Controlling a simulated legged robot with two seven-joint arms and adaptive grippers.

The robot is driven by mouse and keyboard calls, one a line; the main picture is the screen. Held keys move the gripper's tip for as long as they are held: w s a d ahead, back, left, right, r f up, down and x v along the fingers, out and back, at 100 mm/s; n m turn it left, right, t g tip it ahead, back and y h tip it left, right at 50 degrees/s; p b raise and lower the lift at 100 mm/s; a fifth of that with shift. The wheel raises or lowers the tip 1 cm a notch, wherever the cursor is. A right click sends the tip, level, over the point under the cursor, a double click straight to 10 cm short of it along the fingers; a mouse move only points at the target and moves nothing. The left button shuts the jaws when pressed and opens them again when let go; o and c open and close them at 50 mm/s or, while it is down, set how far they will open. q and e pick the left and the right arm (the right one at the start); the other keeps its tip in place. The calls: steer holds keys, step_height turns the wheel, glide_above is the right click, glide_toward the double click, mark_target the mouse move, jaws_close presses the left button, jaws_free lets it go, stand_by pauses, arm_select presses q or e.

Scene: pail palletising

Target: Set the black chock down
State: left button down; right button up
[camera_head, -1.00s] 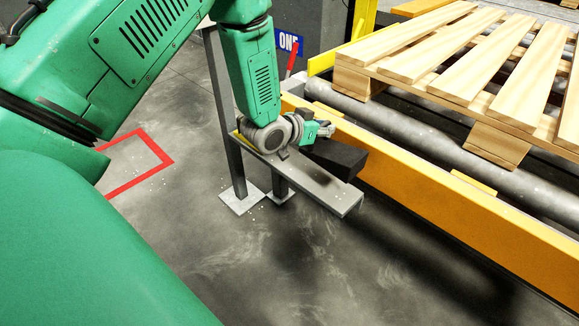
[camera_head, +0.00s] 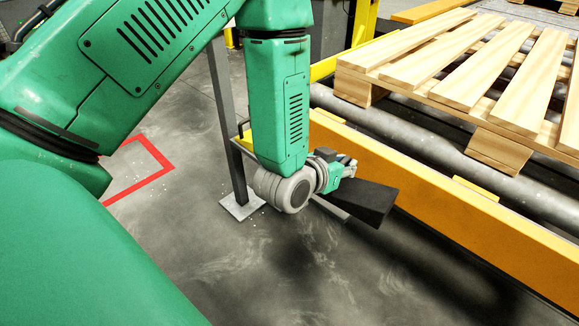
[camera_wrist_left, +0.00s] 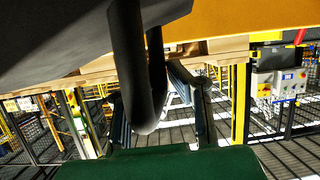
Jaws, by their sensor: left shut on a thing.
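The black chock (camera_head: 368,203) is a dark wedge-like block. My left gripper (camera_head: 345,170) is shut on it and holds it in the air in front of the orange conveyor rail. In the left wrist view a black bar-like handle (camera_wrist_left: 140,75) runs down between the fingers (camera_wrist_left: 155,105), with a dark grey body (camera_wrist_left: 50,40) at the upper left. The chock's underside is not clear. My right gripper is out of view.
A narrow grey ledge (camera_head: 331,209) on a grey post (camera_head: 226,120) is mostly hidden behind my left arm. The orange rail (camera_head: 450,205) borders rollers (camera_head: 400,130) bearing a wooden pallet (camera_head: 470,60). A red floor outline (camera_head: 150,180) lies left. The floor in front is clear.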

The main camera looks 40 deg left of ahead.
arm_select(q)
steer(key=w+a+f+m+h, duration=0.1)
steer(key=w+a+h, duration=0.1)
steer(key=w+a, duration=0.75)
steer(key=shift+s+a+f+b, duration=0.25)
steer(key=shift+f+b, duration=0.45)
steer(key=shift+f, duration=1.05)
steer(key=shift+s+a+f+b, duration=0.1)
steer(key=shift+a+f+b, duration=0.45)
steer(key=shift+f, duration=1.2)
steer(key=shift+s+a+f+b, duration=0.15)
steer(key=shift+f+b, duration=0.7)
steer(key=shift+f, duration=0.9)
steer(key=shift+r, duration=0.1)
steer(key=c, duration=1.5)
jaws_free()
steer(key=shift+c, duration=0.2)
steer(key=shift+d, duration=0.1)
steer(key=shift+s, duration=0.15)
